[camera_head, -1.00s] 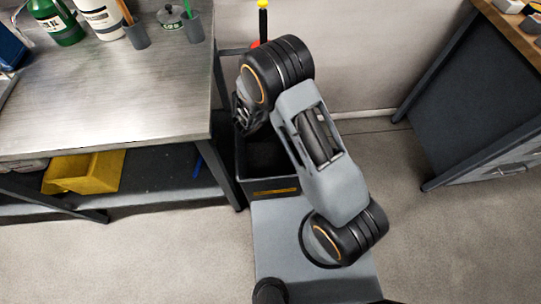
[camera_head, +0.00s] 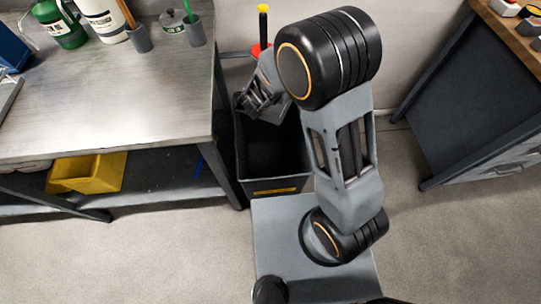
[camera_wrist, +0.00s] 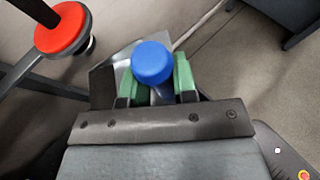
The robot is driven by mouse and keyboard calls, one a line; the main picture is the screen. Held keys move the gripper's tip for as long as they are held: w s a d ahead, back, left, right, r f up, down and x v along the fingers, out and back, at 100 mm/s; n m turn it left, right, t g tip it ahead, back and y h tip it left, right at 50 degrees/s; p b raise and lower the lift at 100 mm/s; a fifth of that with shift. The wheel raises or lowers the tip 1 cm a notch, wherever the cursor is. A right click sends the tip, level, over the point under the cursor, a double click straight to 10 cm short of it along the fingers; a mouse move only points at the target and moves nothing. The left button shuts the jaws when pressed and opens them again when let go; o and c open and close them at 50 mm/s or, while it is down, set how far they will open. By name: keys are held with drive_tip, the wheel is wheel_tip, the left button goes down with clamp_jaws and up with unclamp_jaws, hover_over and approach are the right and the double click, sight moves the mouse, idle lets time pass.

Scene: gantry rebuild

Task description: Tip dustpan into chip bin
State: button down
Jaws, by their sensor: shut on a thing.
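My gripper (camera_wrist: 158,90) has green finger pads, closed on the dustpan's handle, whose round blue end (camera_wrist: 152,62) faces the wrist camera. Part of the dustpan's grey metal pan (camera_wrist: 122,62) shows beyond the fingers in the wrist view; its contents are hidden. In the head view my gripper (camera_head: 257,98) is above the back left of the chip bin, and the dustpan cannot be made out there. The chip bin (camera_head: 276,187) is a dark, open box with a yellow label on its front, standing on the floor right of the steel bench. No chips can be made out inside it.
The steel bench (camera_head: 110,110) holds bottles and cups, with a yellow bin (camera_head: 90,172) on its lower shelf. A red disc (camera_head: 260,49) with a yellow-tipped post stands behind the chip bin. A dark cabinet (camera_head: 455,130) stands at right.

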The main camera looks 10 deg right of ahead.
idle(0.4)
drive_tip(key=shift+w+r, duration=0.1)
drive_tip(key=shift+r, duration=0.75)
drive_tip(key=shift+f, duration=0.8)
drive_tip(key=shift+a, duration=0.1)
